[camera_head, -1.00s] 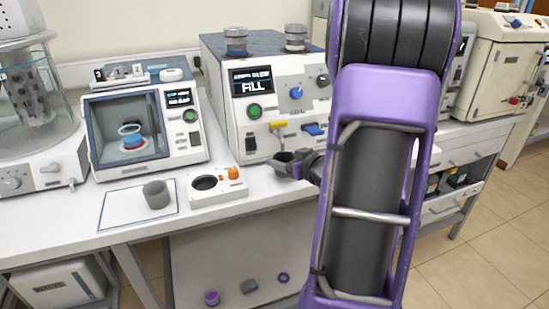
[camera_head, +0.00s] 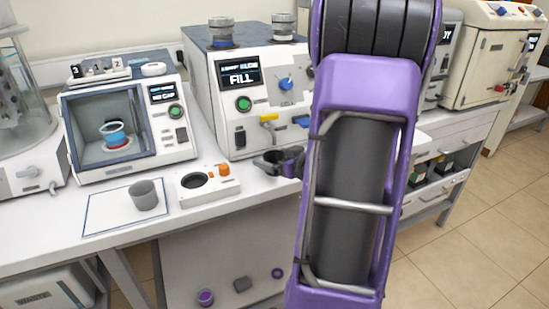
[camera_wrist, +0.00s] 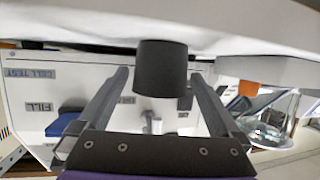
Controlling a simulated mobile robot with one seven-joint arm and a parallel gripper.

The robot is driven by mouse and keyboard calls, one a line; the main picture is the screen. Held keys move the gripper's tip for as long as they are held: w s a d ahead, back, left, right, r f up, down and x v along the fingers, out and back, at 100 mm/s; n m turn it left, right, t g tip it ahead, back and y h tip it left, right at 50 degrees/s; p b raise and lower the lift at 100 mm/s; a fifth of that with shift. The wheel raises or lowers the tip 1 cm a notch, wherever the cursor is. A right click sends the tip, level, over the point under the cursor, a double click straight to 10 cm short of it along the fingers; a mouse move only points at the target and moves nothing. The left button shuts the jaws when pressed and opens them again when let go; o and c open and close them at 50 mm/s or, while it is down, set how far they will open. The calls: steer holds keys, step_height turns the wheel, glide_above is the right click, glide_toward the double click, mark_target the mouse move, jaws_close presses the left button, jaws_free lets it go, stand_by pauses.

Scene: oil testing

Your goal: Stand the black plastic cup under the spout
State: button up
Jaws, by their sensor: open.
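The black plastic cup (camera_head: 266,164) stands upright on the bench in front of the FILL machine (camera_head: 232,70). It is below the yellow-handled spout (camera_head: 268,118); I cannot tell whether it is exactly centred under it. In the wrist view, which is upside down, the dark cup (camera_wrist: 160,68) shows between my fingertips, with the grey spout (camera_wrist: 150,121) beyond it. My gripper (camera_wrist: 160,76) is open, a finger on each side of the cup, with gaps showing. In the head view my gripper (camera_head: 276,162) partly hides the cup.
A grey cup (camera_head: 143,194) stands on an outlined mat (camera_head: 105,215) at left. A white holder with a round dark well and an orange knob (camera_head: 222,169) lies between it and the black cup. A glass-fronted tester (camera_head: 75,130) stands behind. Bench front edge is close.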

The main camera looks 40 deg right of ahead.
steer(key=shift+s+r, duration=0.2)
steer(key=shift+r, duration=0.1)
steer(key=p+v, duration=0.2)
steer(key=v, duration=0.9)
steer(key=shift+s+p, duration=0.3)
steer(key=shift+w, duration=0.1)
